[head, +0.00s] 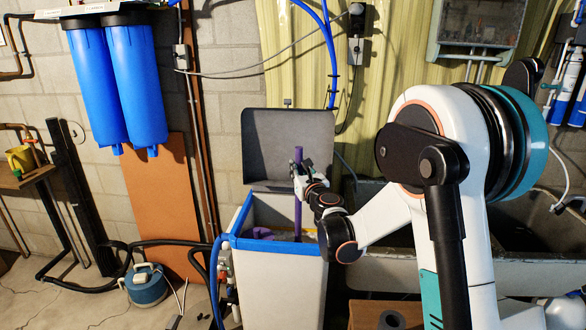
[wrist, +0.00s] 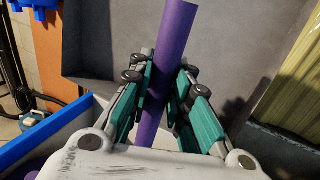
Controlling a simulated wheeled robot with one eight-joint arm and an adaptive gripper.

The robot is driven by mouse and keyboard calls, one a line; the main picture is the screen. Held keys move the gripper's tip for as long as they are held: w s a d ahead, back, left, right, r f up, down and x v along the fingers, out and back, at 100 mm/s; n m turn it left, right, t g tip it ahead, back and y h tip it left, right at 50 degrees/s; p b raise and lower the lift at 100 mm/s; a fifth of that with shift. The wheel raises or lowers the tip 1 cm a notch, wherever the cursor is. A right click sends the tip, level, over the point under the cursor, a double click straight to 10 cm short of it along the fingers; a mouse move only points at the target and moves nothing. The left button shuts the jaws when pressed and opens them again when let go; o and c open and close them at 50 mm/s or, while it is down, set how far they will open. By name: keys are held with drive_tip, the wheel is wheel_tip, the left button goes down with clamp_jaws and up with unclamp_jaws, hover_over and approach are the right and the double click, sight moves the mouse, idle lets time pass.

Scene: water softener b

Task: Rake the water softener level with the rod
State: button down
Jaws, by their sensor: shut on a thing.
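The purple rod (head: 298,212) stands nearly upright, its lower part inside the open water softener (head: 274,278). In the wrist view the rod (wrist: 176,45) passes between the teal pads of my gripper (wrist: 160,98). My gripper (head: 304,178) is shut on the rod above the tank's rim. The softener is a pale tank with a blue front rim. Its grey lid (head: 289,147) stands raised behind the opening. Purple and pale contents (head: 290,235) show only in part inside. The rod's lower end is hidden.
A stone sink (head: 385,272) stands right of the softener. Pipes and valves (head: 226,275) run along the tank's left side. Blue filter housings (head: 133,85) hang on the wall at upper left. A blue canister (head: 147,285) and black hoses lie on the floor to the left.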

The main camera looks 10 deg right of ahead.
drive_tip(key=shift+s+d, duration=0.8)
drive_tip(key=shift+s, duration=0.3)
drive_tip(key=shift+s+d, duration=0.75)
drive_tip(key=shift+s, duration=0.35)
drive_tip(key=shift+a, duration=0.15)
drive_tip(key=w+a, duration=0.2)
drive_tip(key=a, duration=0.5)
drive_tip(key=shift+w+a+b, duration=0.15)
drive_tip(key=shift+w+b, duration=0.1)
drive_tip(key=shift+b, duration=0.15)
drive_tip(key=d, duration=0.9)
drive_tip(key=shift+w, duration=0.15)
